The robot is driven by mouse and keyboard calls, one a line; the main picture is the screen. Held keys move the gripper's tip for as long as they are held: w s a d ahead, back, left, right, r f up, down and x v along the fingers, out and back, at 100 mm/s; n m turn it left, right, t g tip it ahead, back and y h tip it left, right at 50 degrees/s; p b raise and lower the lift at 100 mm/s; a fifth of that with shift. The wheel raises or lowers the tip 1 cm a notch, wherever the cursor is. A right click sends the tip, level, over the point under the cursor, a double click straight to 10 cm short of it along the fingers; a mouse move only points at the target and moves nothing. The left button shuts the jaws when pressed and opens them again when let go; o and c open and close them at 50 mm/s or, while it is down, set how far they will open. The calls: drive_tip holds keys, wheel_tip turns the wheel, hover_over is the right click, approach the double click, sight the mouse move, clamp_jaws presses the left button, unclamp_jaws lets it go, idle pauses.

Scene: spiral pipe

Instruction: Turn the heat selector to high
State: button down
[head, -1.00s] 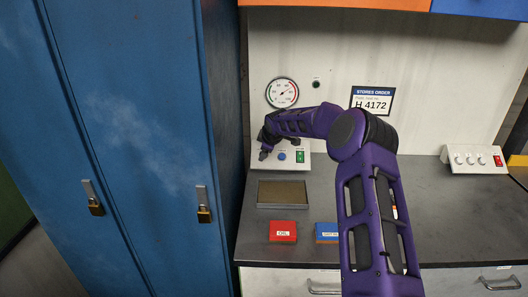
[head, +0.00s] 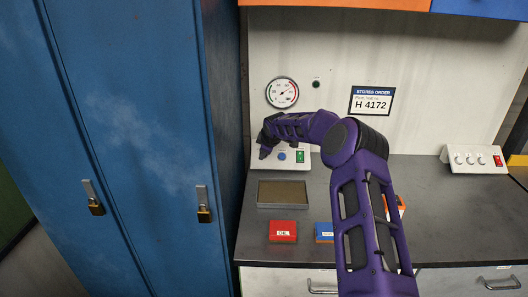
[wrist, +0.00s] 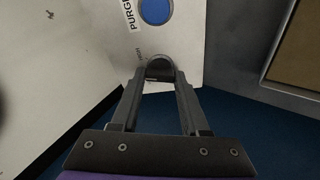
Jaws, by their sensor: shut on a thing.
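The heat selector appears in the wrist view as a dark round knob (wrist: 160,68) on a white control panel (wrist: 183,50). My gripper (wrist: 160,77) is shut on it, one finger on each side. Small lettering beside the knob is too blurred to read, so its setting cannot be told. In the head view my gripper (head: 264,153) is at the left end of the same panel (head: 305,165), and it hides the knob. The blue button (wrist: 156,10), with lettering reading PURGE, also shows in the wrist view.
A shallow tray (head: 282,205) lies in front of the panel, with a red box (head: 283,230) and a blue box (head: 324,232) nearer. A tall blue locker (head: 130,130) stands close on the left. A round gauge (head: 282,92) is on the wall above.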

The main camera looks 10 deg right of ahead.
drive_tip(key=shift+f+m+b, duration=0.15)
drive_tip(key=shift+m+b, duration=0.15)
drive_tip(key=shift+b, duration=0.2)
drive_tip(key=shift+f+m+b, duration=0.1)
drive_tip(key=shift+m+b, duration=0.7)
drive_tip(key=shift+b, duration=0.45)
drive_tip(key=m+b, duration=0.3)
drive_tip(key=b, duration=0.1)
drive_tip(key=shift+m+t+h, duration=0.4)
drive_tip(key=shift+r, duration=0.2)
drive_tip(key=shift+c, duration=2)
unclamp_jaws()
drive_tip(key=shift+s, duration=0.1)
drive_tip(key=v, duration=1.7)
drive_tip(key=shift+p, duration=0.4)
